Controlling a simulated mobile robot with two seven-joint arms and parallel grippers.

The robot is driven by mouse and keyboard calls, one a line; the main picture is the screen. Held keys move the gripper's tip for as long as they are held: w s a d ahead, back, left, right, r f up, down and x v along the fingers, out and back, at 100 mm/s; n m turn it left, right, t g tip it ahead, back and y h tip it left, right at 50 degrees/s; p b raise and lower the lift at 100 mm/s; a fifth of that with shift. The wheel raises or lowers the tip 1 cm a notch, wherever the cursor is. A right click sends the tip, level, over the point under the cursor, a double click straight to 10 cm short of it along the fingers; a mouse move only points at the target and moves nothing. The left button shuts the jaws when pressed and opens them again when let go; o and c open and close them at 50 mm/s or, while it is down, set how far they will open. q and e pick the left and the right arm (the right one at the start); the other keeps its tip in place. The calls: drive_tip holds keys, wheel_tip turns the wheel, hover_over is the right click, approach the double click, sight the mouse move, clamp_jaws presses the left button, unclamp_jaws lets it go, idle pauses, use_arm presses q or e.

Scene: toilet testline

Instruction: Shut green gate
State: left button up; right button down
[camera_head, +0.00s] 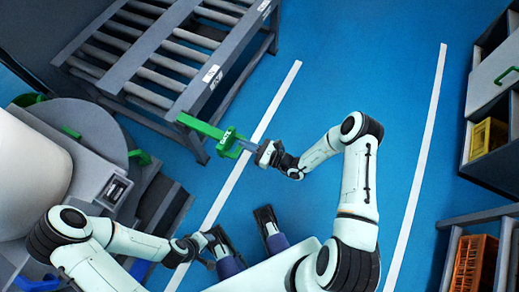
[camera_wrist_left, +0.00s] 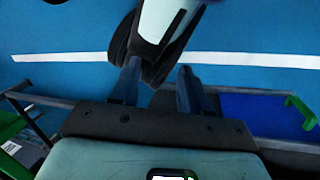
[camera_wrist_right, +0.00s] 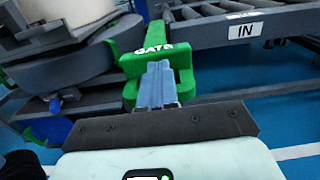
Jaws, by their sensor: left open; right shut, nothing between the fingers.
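The green gate (camera_head: 208,130) is a bar with a block-like end, running from the roller conveyor's near corner out over the blue floor. In the right wrist view the gate (camera_wrist_right: 127,35) shows its "GATE" label and a notched green end. My right gripper (camera_head: 256,150) is shut and empty, at the gate's outer end. In the right wrist view its closed fingers (camera_wrist_right: 155,85) overlap the notch; whether they touch it I cannot tell. My left gripper (camera_head: 205,241) is low, apart from the gate. It is open and empty in the left wrist view (camera_wrist_left: 157,85).
The roller conveyor (camera_head: 150,55), labelled "IN" in the right wrist view (camera_wrist_right: 243,30), is at upper left. A round grey machine part (camera_head: 85,130) stands left of my arms. A shelf with a yellow crate (camera_head: 487,138) and an orange crate (camera_head: 474,262) lines the right. Blue floor between is clear.

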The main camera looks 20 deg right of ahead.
sight(201, 124)
use_arm(q)
drive_tip(key=shift+w+a+f+b, duration=0.3)
drive_tip(key=shift+w+f, duration=0.15)
drive_tip(key=shift+w, duration=0.1)
use_arm(e)
drive_tip(key=shift+x, duration=1.9)
drive_tip(key=shift+a, duration=0.1)
drive_tip(key=shift+w+a, duration=0.15)
drive_tip(key=shift+w, duration=0.1)
drive_tip(key=b+x, duration=0.3)
drive_tip(key=x, duration=1.1)
drive_tip(key=shift+w+a, duration=0.25)
drive_tip(key=shift+w, duration=0.05)
use_arm(q)
drive_tip(key=w+a+f+t+y, duration=0.1)
drive_tip(key=w+a+f+t, duration=0.1)
drive_tip(key=w, duration=0.3)
drive_tip(key=shift+a+f, duration=0.25)
drive_tip(key=shift+f, duration=0.65)
use_arm(e)
drive_tip(key=shift+r, duration=0.2)
use_arm(q)
drive_tip(key=shift+w, duration=0.1)
use_arm(e)
drive_tip(key=shift+w+a+r, duration=0.1)
